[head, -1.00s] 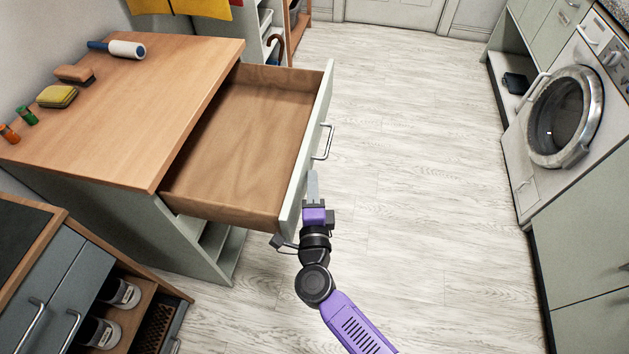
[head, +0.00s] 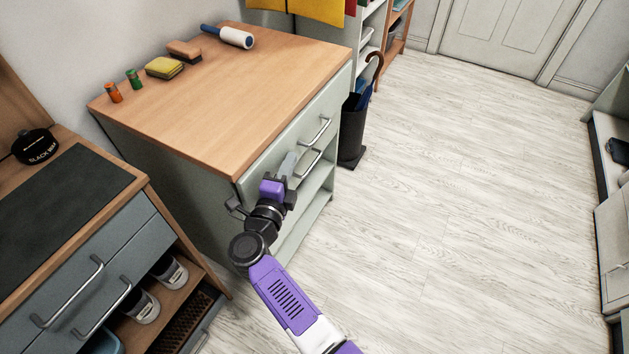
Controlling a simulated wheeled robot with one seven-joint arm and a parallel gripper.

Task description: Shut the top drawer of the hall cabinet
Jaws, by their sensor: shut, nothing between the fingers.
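The hall cabinet (head: 205,105) has a wooden top and grey-green sides. Its top drawer (head: 290,138) appears flush with the cabinet front, with no opening visible above it. The drawer's metal handle (head: 320,131) is on the right part of its front. My gripper (head: 288,163) is shut and empty, its fingertips at the left part of the drawer front. I cannot tell whether they touch it. A second handle (head: 311,164) shows lower down, just right of my gripper. My gripper and arm hide part of the lower front.
On the cabinet top lie a lint roller (head: 230,36), a brush (head: 184,51), a sponge (head: 164,67) and two small bottles. An umbrella stand (head: 352,130) stands beyond the cabinet. A shoe bench (head: 110,262) is at the left. The floor (head: 450,200) to the right is clear.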

